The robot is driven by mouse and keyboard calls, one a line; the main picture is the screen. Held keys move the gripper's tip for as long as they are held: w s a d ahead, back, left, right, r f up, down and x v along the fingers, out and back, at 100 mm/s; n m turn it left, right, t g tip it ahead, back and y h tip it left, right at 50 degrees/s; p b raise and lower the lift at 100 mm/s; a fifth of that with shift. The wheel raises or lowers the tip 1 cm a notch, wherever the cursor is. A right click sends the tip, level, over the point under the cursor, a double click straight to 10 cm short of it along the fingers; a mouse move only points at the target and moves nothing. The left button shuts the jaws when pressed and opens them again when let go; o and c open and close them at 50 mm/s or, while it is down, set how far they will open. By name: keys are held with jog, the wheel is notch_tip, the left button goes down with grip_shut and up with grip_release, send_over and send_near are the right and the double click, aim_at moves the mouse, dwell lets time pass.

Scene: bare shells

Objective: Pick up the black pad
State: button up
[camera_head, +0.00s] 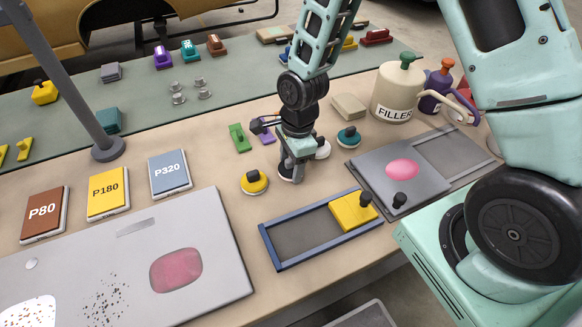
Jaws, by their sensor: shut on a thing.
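My gripper (288,172) points down at the middle of the workbench.
A yellow round pad (254,182) lies close on the left, and a teal one (349,138) on the right. A blue-edged tray (275,249) with a yellow block (353,211) is in front. Green (239,138) and purple (262,130) tools lie behind left.

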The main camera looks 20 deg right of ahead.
jog(key=shift+r, duration=0.1)
notch_tip(320, 180, up, 10)
jog(key=shift+f+b, duration=0.1)
jog(key=shift+b, duration=0.3)
jog(key=o, duration=0.5)
jog(key=c, duration=0.3)
